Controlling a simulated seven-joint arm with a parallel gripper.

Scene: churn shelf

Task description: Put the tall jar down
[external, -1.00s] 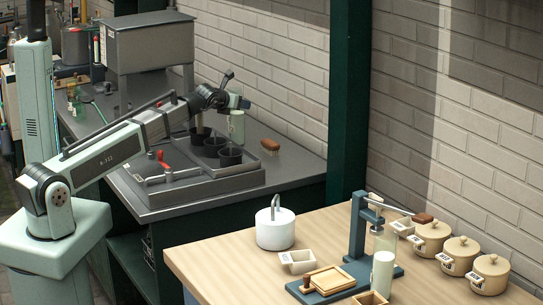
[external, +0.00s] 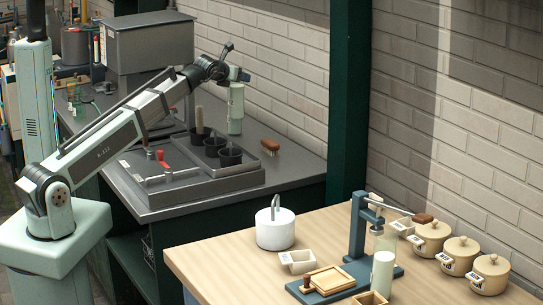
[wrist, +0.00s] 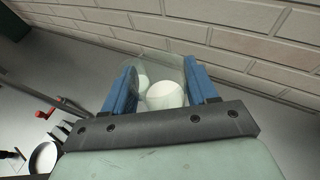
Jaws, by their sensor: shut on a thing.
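My gripper (external: 238,80) is shut on the tall jar (external: 236,110), a pale green, translucent, upright cylinder. The jar hangs below the gripper over the grey counter (external: 290,162), near the brick wall and to the right of the black cups. In the wrist view, the gripper's blue fingers (wrist: 163,92) stand on both sides of the jar (wrist: 150,68), with a round white shape showing inside it. I cannot tell whether the jar's base touches the counter.
Black cups (external: 230,157) sit in a grey rack with a red-handled lever (external: 165,168). A brown brush (external: 270,145) lies right of the jar. A wooden table (external: 215,250) in front holds a white pot (external: 275,230), a press (external: 358,230) and lidded tan pots (external: 461,255).

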